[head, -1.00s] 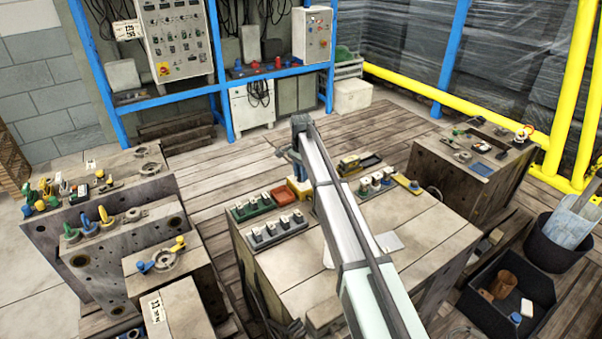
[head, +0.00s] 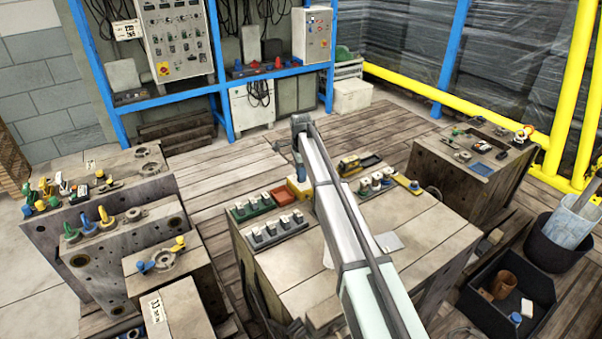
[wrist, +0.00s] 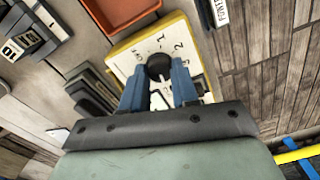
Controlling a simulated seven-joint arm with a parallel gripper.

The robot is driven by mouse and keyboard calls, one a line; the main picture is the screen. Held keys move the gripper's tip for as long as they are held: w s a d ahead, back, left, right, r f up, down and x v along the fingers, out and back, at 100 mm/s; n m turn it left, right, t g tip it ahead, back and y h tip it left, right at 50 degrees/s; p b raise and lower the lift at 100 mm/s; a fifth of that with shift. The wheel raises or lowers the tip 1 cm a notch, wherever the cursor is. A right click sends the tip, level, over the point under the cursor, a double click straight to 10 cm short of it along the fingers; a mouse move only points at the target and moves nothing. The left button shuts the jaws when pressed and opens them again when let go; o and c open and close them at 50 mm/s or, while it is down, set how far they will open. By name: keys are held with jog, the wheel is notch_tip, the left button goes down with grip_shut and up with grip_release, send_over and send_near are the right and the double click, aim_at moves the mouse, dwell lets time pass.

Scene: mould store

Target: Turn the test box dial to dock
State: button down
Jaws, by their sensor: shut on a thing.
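The test box (wrist: 120,47) is yellow with a white face, seen in the wrist view. Its round black dial (wrist: 159,65) is in the middle of the face. The marks 1 and 2 show beyond the dial, with another mark to its left; the fingers hide the near part of the face. My gripper (wrist: 158,82) is shut on the dial, with one blue finger on each side. I cannot tell which mark the dial points at. In the head view the yellow box (head: 300,188) is partly hidden behind my arm.
A red-brown tray (head: 282,196), a green tray (head: 252,208) and a grey block with several switches (head: 274,231) stand left of the box on the wooden top. Another yellow item (head: 349,166) is to the right. The near part of the top is mostly clear.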

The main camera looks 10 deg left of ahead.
jog(key=c, duration=0.8)
grip_release()
jog(key=shift+c, duration=0.2)
jog(key=shift+r, duration=0.1)
notch_tip(320, 180, up, 14)
